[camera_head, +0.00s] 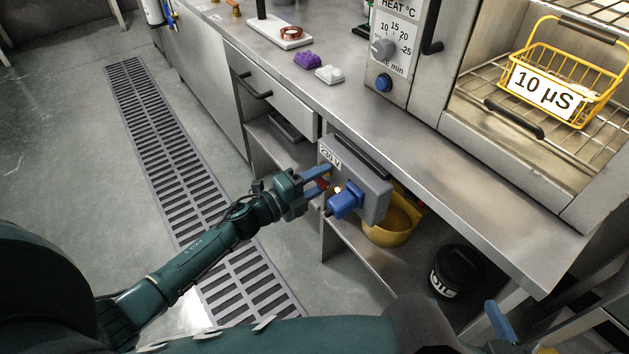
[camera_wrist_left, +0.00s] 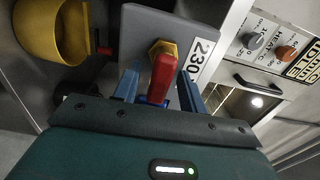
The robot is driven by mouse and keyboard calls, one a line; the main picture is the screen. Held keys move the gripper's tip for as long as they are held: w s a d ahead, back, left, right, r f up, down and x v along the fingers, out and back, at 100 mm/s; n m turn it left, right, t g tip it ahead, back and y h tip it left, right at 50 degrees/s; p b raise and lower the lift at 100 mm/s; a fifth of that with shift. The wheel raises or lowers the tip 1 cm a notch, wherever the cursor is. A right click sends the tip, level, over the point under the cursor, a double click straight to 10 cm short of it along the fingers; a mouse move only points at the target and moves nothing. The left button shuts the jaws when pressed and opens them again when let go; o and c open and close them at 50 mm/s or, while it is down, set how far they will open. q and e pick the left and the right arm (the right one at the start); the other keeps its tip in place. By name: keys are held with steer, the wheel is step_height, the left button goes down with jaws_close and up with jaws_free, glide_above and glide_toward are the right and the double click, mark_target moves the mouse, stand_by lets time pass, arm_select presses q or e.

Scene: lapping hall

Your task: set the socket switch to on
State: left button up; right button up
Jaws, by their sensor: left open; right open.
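The grey socket box (camera_head: 372,190) marked 230 V is mounted at the bench front, below the top. A blue socket (camera_head: 344,200) sticks out of its face. In the left wrist view, the switch (camera_wrist_left: 163,77) is a red handle on a yellow base, on the box face (camera_wrist_left: 145,25). My left gripper (camera_head: 323,178) is at the box, open, its blue fingers on either side of the red handle; I cannot tell whether they touch it. In the head view the switch is mostly hidden by the fingers. My right gripper (camera_head: 499,322) shows only partly at the bottom right, away from the box.
A yellow bowl (camera_head: 392,226) and a black container (camera_head: 455,272) are on the shelf beside and below the box. The bench top above holds an oven with a yellow basket (camera_head: 601,103), plus purple (camera_head: 307,60) and white (camera_head: 329,74) pieces. A floor grate runs at left.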

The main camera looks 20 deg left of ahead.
arm_select(q)
steer(key=v, duration=1.3)
steer(key=shift+p, duration=0.35)
arm_select(e)
steer(key=shift+a+f, duration=0.1)
steer(key=shift+a, duration=0.05)
arm_select(q)
steer(key=shift+s, duration=0.1)
arm_select(e)
steer(key=shift+w, duration=0.1)
arm_select(q)
steer(key=s+d+r+n+g+y+p, duration=0.1)
steer(key=s+d+r+n+y+p, duration=0.2)
steer(key=s+n+p, duration=0.4)
steer(key=s+d+r+n+g+y+p, duration=0.2)
steer(key=s+d+r+n+y+p, duration=0.2)
steer(key=n+p, duration=0.6)
steer(key=s+d+r+n, duration=0.1)
steer(key=s+r+n, duration=0.1)
steer(key=n, duration=0.3)
steer(key=shift+s+r+g+y, duration=0.3)
steer(key=shift+s, duration=0.2)
arm_select(e)
steer(key=r+g, duration=0.1)
steer(key=g, duration=0.1)
steer(key=r+g+h, duration=0.1)
steer(key=r, duration=0.1)
steer(key=shift+w+a+r+n+g, duration=0.15)
steer(key=shift+w+r+n+g, duration=0.1)
steer(key=shift+n+g, duration=0.15)
